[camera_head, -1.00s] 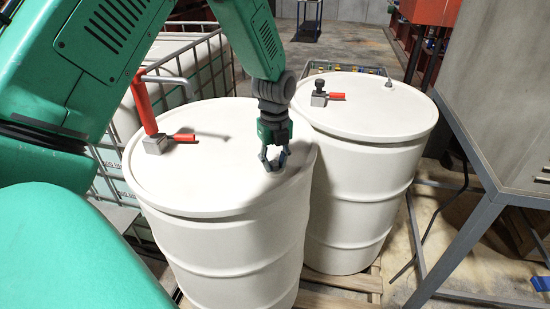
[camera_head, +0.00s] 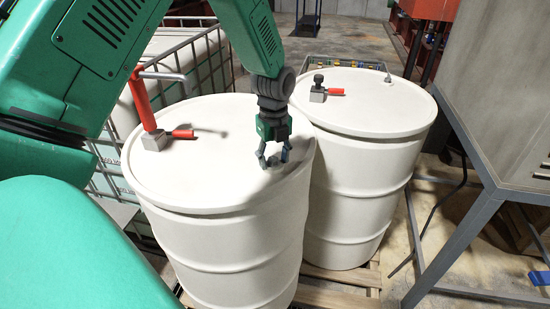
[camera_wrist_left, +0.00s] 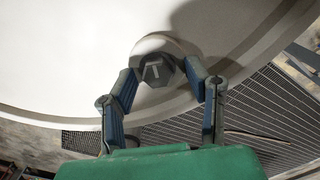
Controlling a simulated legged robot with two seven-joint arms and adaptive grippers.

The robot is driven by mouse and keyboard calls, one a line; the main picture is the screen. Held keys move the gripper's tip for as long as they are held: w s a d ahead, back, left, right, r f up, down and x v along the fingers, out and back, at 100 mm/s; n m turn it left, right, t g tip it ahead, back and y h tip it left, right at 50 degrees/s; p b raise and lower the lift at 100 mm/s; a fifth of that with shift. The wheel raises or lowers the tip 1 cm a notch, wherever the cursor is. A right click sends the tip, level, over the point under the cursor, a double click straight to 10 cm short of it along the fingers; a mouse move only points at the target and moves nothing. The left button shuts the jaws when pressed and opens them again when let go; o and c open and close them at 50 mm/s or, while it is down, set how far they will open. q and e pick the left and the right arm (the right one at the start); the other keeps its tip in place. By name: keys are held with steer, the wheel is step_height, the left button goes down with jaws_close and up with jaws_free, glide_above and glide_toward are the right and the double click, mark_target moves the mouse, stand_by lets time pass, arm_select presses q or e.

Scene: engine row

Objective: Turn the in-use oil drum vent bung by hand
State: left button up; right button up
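The in-use oil drum (camera_head: 200,175) is the near white drum with a red-handled pump (camera_head: 143,100) on its lid. My left gripper (camera_head: 273,160) is over the right part of that lid. My right gripper is not in view.
A second white drum (camera_head: 350,190) stands close behind to the right, with a red-handled valve (camera_head: 320,90) and a small grey bung (camera_head: 387,77). A caged tank (camera_head: 190,60) is at the left. A grey metal stand (camera_head: 465,235) is at the right.

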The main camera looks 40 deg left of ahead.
arm_select(q)
steer(key=shift+r, duration=0.35)
step_height(320, 180, up, 11)
stand_by(0.3)
steer(key=shift+r, duration=0.1)
steer(key=t+y+b, duration=0.2)
steer(key=y+b, duration=0.2)
steer(key=b, duration=0.2)
glide_toward(275, 160)
steer(key=x, duration=0.8)
steer(key=shift+s, duration=0.1)
steer(key=shift+f, duration=0.5)
